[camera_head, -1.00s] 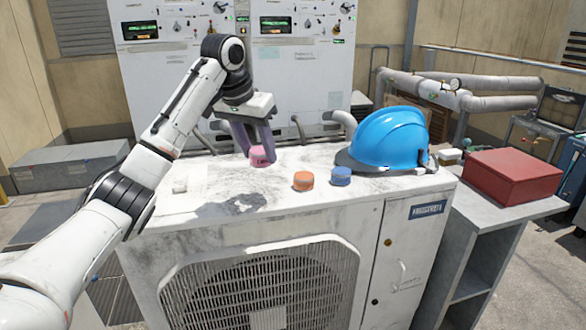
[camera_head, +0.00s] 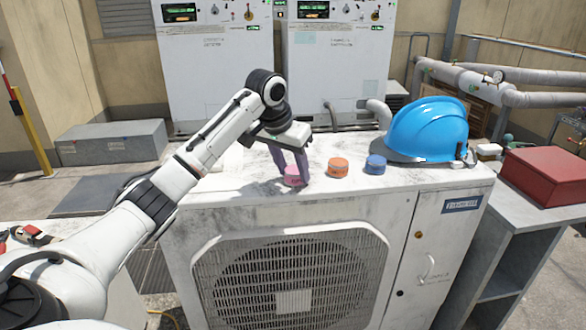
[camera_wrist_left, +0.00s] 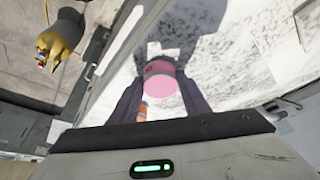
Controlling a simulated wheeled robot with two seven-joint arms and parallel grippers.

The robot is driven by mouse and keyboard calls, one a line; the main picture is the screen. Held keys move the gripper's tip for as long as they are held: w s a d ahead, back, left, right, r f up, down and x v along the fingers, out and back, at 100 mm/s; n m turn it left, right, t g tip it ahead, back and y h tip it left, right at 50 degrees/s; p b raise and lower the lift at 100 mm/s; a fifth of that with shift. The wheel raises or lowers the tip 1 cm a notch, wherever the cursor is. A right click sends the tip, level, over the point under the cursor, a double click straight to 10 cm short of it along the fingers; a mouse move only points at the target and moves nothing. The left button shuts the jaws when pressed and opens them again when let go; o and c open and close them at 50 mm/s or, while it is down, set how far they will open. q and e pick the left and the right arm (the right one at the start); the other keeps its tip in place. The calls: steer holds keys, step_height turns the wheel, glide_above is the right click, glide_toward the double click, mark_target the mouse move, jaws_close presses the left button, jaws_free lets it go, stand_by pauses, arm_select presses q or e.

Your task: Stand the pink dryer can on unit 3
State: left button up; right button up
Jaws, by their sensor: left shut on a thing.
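The pink dryer can (camera_head: 293,178) is between the fingers of my left gripper (camera_head: 291,168), which is shut on it. It is over the front part of the top of the condenser unit (camera_head: 240,187); I cannot tell whether it touches the top. In the left wrist view the can (camera_wrist_left: 162,88) sits between both fingers, its round pink end toward the camera. The unit's label (camera_head: 462,205) is too blurred to read, so I cannot tell which unit is number 3. My right gripper is not in view.
An orange can (camera_head: 338,167) and a blue can (camera_head: 375,164) stand right of my gripper. A blue hard hat (camera_head: 428,131) lies farther right. A red box (camera_head: 545,175) is on the side stand. The top's left part is mostly clear. Pipes (camera_head: 500,85) run behind.

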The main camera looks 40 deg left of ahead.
arm_select(q)
steer(key=o, duration=1.1)
steer(key=v, duration=1.2)
steer(key=shift+w+r, duration=0.1)
